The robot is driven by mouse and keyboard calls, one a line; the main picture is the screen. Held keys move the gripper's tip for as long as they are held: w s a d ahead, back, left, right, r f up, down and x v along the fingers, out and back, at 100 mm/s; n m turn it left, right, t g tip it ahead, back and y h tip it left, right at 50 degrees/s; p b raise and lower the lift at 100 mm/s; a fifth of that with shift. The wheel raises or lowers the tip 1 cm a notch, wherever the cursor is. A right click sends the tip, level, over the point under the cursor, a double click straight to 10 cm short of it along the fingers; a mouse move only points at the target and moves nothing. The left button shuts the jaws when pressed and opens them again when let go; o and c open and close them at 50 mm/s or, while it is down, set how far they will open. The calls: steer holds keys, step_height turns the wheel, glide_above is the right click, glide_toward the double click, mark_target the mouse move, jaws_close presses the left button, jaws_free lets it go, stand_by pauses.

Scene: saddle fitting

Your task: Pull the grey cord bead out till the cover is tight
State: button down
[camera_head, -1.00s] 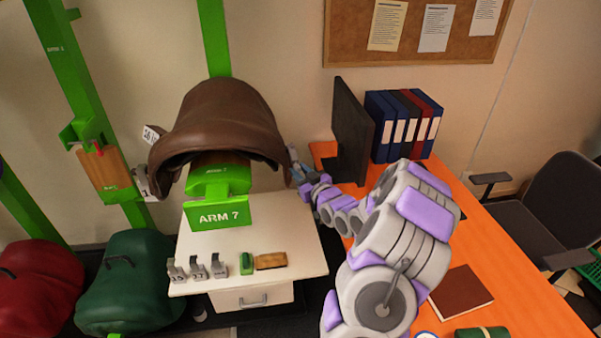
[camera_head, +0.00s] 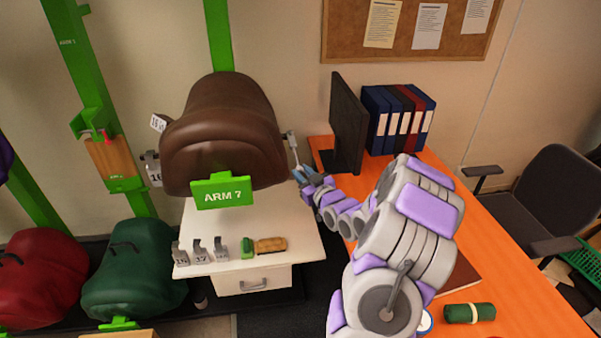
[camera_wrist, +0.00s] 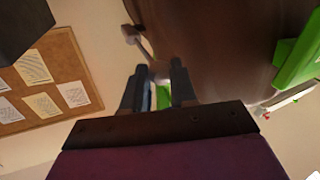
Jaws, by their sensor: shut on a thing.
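The brown leather-like cover (camera_head: 225,130) sits rounded and full over the ARM 7 stand (camera_head: 222,191); its brown surface also fills the upper right of the wrist view (camera_wrist: 235,50). My gripper (camera_head: 301,174) is beside the cover's right edge. A pale grey strip (camera_head: 292,147) runs from the cover's side toward it. In the wrist view my gripper (camera_wrist: 154,88) is shut on a small pale grey-blue piece (camera_wrist: 152,97), seemingly the cord bead, mostly hidden between the fingers. A pale cord-like piece (camera_wrist: 139,45) shows beyond the fingertips, near the cover.
A white cabinet (camera_head: 255,235) below the cover holds numbered tags and a brush-like block (camera_head: 271,245). The orange desk (camera_head: 500,275) on the right carries a dark monitor (camera_head: 347,125) and binders (camera_head: 398,120). A chair (camera_head: 565,200) stands at far right.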

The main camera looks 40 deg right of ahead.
steer(key=shift+w+d+f, duration=0.1)
steer(key=shift+d+f, duration=0.05)
steer(key=shift+d, duration=0.15)
steer(key=c, duration=1.4)
jaws_free()
steer(key=shift+d, duration=0.15)
steer(key=o, duration=0.5)
steer(key=shift+w+f, duration=0.1)
steer(key=shift+f, duration=0.05)
steer(key=shift+o, duration=0.2)
steer(key=s+a+p, duration=0.3)
steer(key=s+p, duration=0.5)
steer(key=s, duration=0.9)
steer(key=shift+p, duration=0.4)
